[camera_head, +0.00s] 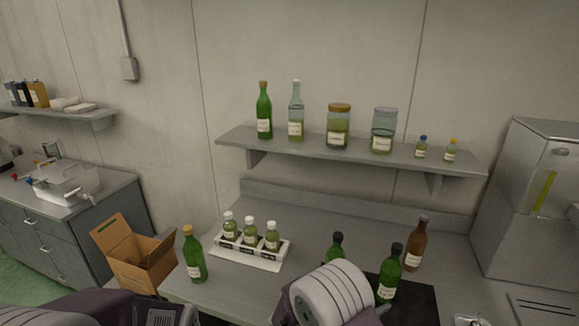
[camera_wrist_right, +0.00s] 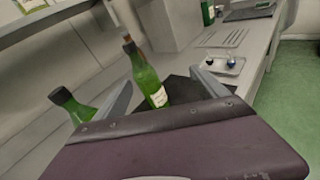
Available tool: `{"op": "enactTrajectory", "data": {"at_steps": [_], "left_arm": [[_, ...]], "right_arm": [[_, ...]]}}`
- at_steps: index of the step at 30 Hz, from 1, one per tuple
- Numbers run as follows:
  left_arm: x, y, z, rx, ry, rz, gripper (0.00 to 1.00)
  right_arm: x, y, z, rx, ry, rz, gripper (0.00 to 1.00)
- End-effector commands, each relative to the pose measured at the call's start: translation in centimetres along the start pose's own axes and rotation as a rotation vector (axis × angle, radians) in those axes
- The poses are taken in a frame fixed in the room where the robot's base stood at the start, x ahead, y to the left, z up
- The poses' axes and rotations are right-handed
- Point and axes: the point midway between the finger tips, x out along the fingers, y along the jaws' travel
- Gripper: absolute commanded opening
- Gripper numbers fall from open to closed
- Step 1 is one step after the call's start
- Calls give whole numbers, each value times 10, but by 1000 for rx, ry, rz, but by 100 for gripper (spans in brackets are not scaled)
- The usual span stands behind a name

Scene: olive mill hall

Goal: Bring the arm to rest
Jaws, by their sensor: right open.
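My right arm comes in at the bottom middle of the head view, and its pale wrist hides part of the counter. In the right wrist view my right gripper (camera_wrist_right: 162,90) has its two fingers spread apart. A dark-capped green bottle (camera_wrist_right: 147,82) shows between them in the picture, beyond the gripper, with no visible contact. It stands upright on a dark mat (camera_head: 415,307) in the head view (camera_head: 388,277). A second green bottle (camera_head: 336,247) is partly hidden behind my wrist. Dark parts of my body show at the lower left; my left gripper's fingers do not show.
A brown bottle (camera_head: 416,246) stands behind the mat. A white rack (camera_head: 250,257) with three small bottles and a green bottle (camera_head: 194,257) stand left on the counter. A wall shelf (camera_head: 350,151) holds bottles and jars. An open cardboard box (camera_head: 140,262) sits left; a steel machine (camera_head: 535,220) stands right.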

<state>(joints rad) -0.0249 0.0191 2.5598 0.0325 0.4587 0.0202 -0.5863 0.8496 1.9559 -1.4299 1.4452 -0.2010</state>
Motion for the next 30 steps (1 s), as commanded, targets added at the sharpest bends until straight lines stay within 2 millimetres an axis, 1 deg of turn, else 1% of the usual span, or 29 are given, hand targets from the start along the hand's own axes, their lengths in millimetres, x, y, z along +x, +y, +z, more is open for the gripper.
{"op": "enactTrajectory", "data": {"at_steps": [1,2,3,5,8,10,11,12,13,14,15,17,18,21,23,24,25,30], "left_arm": [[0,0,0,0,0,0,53],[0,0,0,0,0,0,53],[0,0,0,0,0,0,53],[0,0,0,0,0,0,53],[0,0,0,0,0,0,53],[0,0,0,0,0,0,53],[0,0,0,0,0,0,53],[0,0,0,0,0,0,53],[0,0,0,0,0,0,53],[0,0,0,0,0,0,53],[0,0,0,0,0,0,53],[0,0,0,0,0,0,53],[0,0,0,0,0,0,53],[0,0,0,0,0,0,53],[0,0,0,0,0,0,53],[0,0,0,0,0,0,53],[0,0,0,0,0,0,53],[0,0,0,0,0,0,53]], "right_arm": [[9,-8,13,31,1,-41,82],[14,-16,20,50,6,-73,82],[22,-26,29,79,15,-118,82],[31,-47,41,126,38,-198,82],[42,-93,54,236,109,-367,82],[41,-136,55,355,190,-523,82],[37,-156,53,425,237,-604,82],[25,-183,45,543,313,-726,82],[11,-200,36,653,379,-824,82],[-5,-212,25,769,445,-917,82],[-28,-219,10,930,528,-1031,82],[-59,-214,-10,1149,630,-1166,82],[-75,-205,-21,1271,683,-1234,82],[-100,-182,-41,1486,753,-1361,82],[-103,-168,-46,1586,773,-1396,82],[-102,-160,-46,1633,784,-1400,82],[-100,-156,-46,1652,789,-1396,82],[-99,-154,-46,1666,791,-1391,82]]}}
